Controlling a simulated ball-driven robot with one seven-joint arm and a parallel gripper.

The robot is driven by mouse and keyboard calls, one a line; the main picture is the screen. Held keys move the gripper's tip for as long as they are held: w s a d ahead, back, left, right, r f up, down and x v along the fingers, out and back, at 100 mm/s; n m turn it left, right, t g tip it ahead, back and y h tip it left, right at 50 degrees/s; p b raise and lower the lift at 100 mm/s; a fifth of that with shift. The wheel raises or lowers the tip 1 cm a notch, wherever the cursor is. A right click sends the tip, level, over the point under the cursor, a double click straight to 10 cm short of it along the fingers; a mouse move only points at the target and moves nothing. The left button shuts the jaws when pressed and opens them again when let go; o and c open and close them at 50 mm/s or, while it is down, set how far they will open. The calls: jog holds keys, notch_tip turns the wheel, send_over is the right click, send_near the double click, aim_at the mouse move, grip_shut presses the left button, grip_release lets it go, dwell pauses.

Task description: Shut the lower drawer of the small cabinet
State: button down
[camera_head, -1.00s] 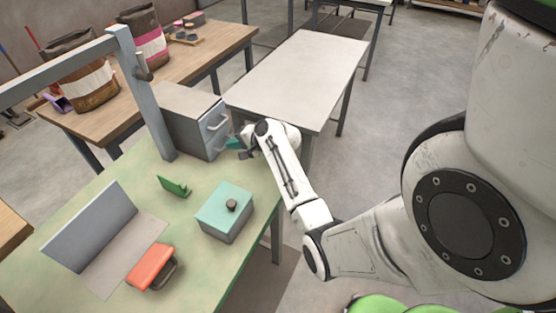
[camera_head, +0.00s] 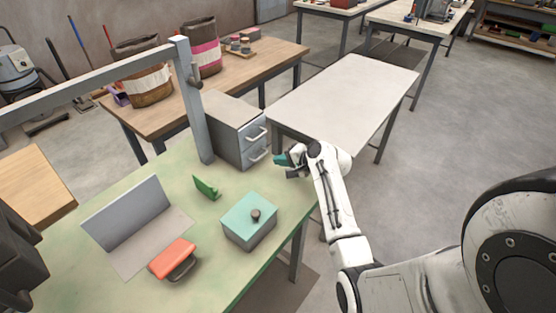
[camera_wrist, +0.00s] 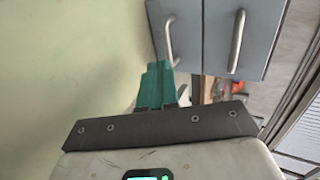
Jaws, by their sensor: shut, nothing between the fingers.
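The small grey cabinet (camera_head: 226,118) stands at the far right corner of the green table, with two drawers stacked in its front. The lower drawer's bar handle (camera_head: 258,156) is below the upper drawer's handle (camera_head: 257,135). In the wrist view the cabinet lies sideways, with the lower drawer's handle (camera_wrist: 169,40) on the left and the upper one (camera_wrist: 237,42) on the right. How far the lower drawer stands out is hard to tell. My gripper (camera_head: 281,160), with teal fingers, is shut and empty just in front of the lower drawer. Its fingertips (camera_wrist: 158,82) show close below that handle.
On the green table (camera_head: 150,270) are a teal-lidded box (camera_head: 250,218), a green piece (camera_head: 206,188), an orange-topped object (camera_head: 172,257) and a grey angled plate (camera_head: 128,213). A grey post (camera_head: 193,105) rises left of the cabinet. A bare pale table (camera_head: 345,95) stands behind.

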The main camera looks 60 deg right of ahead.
jog(key=v, duration=0.8)
jog(key=shift+b, duration=0.35)
jog(key=shift+s, duration=0.1)
